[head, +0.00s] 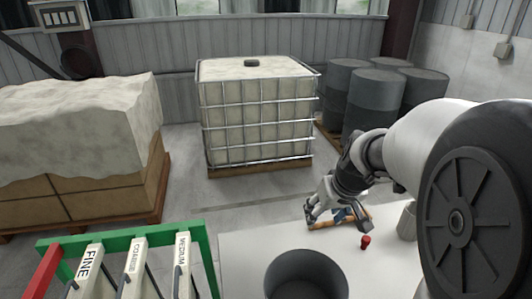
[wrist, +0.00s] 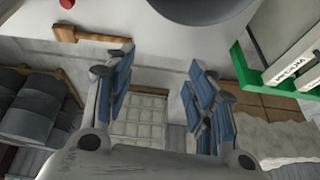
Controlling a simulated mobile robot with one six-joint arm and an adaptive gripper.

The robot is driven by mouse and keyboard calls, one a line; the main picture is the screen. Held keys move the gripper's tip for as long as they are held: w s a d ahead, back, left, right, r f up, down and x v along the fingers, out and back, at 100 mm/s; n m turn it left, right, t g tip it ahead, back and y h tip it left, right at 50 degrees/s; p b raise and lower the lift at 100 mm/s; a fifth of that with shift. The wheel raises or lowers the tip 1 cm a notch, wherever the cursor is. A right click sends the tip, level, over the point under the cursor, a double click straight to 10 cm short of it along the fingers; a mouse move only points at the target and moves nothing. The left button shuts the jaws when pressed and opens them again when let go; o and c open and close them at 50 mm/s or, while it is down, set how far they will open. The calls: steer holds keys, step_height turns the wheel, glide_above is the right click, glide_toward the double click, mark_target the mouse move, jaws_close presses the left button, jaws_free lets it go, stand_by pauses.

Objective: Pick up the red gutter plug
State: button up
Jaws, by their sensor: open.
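The red gutter plug (head: 366,242) is a small red piece on the white table top (head: 240,250), right of the dark round tank. In the wrist view a red piece (wrist: 152,3), likely the same plug, is cut off by the top edge. My gripper (head: 328,212) is above the far part of the table, beyond the plug and to its left, apart from it. In the wrist view my gripper (wrist: 162,82) has its blue-padded fingers spread wide with nothing between them.
The dark open tank (head: 305,275) stands at the front. A wooden piece (head: 322,224) lies below my gripper, and a grey cup (head: 407,222) stands right of the plug. A green rack (head: 120,237) with labelled paddles is at left. Bare table shows left of the tank.

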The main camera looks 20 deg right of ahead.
steer(key=w+d+f+m+p, duration=0.1)
steer(key=d+f, duration=0.2)
steer(key=d, duration=0.3)
steer(key=w+d+f, duration=0.2)
steer(key=d+f, duration=0.1)
steer(key=d, duration=0.2)
steer(key=m+h+p, duration=0.1)
glide_toward(367, 240)
steer(key=b+x, duration=0.1)
steer(key=x, duration=0.5)
steer(key=shift+w+a+f, duration=0.1)
steer(key=shift+a+f, duration=0.05)
steer(key=shift+f, duration=0.1)
steer(key=shift+d+b+x, duration=0.15)
steer(key=shift+b+x, duration=0.05)
steer(key=shift+x, duration=1.25)
steer(key=shift+d+b+x, duration=0.15)
steer(key=shift+x, duration=1.35)
steer(key=c, duration=1)
